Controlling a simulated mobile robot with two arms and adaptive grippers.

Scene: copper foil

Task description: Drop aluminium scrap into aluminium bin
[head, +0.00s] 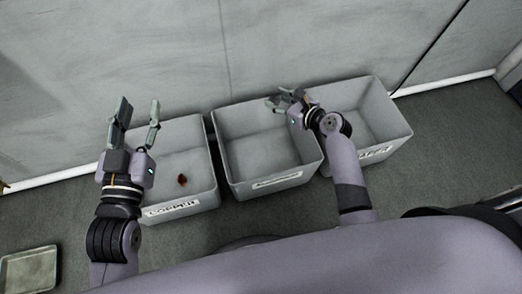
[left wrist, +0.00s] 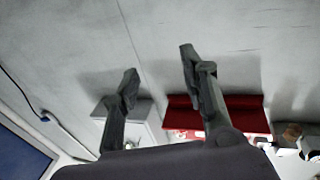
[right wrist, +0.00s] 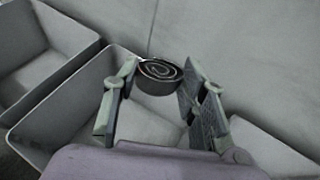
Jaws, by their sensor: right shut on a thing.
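My right gripper (head: 285,98) is shut on a dark spiral coil of scrap (right wrist: 160,77), which sits between the fingertips in the right wrist view. It is held over the back right part of the middle bin (head: 235,173). That bin's front label looks longer, but it is too small to read surely; it also shows below the fingers in the right wrist view (right wrist: 62,105). My left gripper (head: 138,112) is open and empty above the left bin, with its fingers spread in the left wrist view (left wrist: 158,72).
The left bin (head: 208,165), labelled copper, holds a small red-brown piece (head: 182,180). A third bin (head: 385,110) stands at the right, partly behind my right arm. A grey wall (head: 180,50) runs behind the bins. A shallow tray (head: 28,270) lies at the lower left.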

